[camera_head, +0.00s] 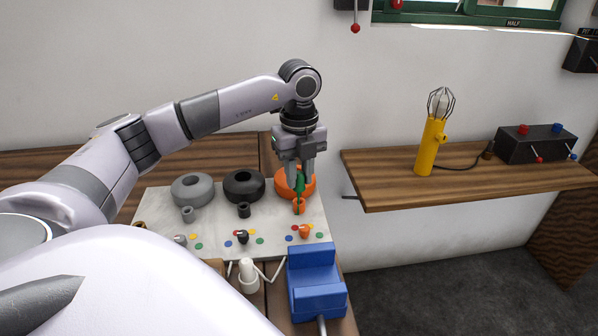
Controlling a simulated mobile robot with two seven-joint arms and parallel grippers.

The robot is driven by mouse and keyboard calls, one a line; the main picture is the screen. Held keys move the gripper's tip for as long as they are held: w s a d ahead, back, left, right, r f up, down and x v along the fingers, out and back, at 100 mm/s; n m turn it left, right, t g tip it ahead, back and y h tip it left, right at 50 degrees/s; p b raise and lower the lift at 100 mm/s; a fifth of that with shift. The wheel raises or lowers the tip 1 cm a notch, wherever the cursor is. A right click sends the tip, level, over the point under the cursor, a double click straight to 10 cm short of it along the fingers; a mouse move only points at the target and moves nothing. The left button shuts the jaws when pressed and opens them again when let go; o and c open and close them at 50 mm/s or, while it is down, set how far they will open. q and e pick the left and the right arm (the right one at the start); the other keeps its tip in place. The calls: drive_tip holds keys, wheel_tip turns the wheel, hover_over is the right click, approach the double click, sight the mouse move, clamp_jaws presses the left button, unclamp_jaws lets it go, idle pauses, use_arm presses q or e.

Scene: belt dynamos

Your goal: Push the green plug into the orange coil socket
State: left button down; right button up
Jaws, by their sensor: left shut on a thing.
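My left gripper (299,171) points down over the board and is shut on the green plug (299,184). The plug stands roughly upright between the fingers, in front of the orange coil (281,184). The orange socket (299,207) is a small ring at the front of the orange coil. The plug's lower end is at the socket; the view does not show clearly how deep it sits. The fingers hide part of the plug and of the coil. My right gripper is not in view.
A grey coil (192,190) and a black coil (243,186) stand left on the white board (218,214), among coloured dots and small knobs. A blue block (316,285) and a white plug (248,275) are in front. A yellow lamp (427,148) stands on the right shelf (385,184).

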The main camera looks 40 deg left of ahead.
sight(299, 186)
use_arm(q)
drive_tip(key=shift+f+b, duration=0.95)
drive_tip(key=shift+f, duration=0.7)
drive_tip(key=c, duration=0.8)
unclamp_jaws()
wheel_tip(299, 186, up, 7)
drive_tip(key=shift+r, duration=0.1)
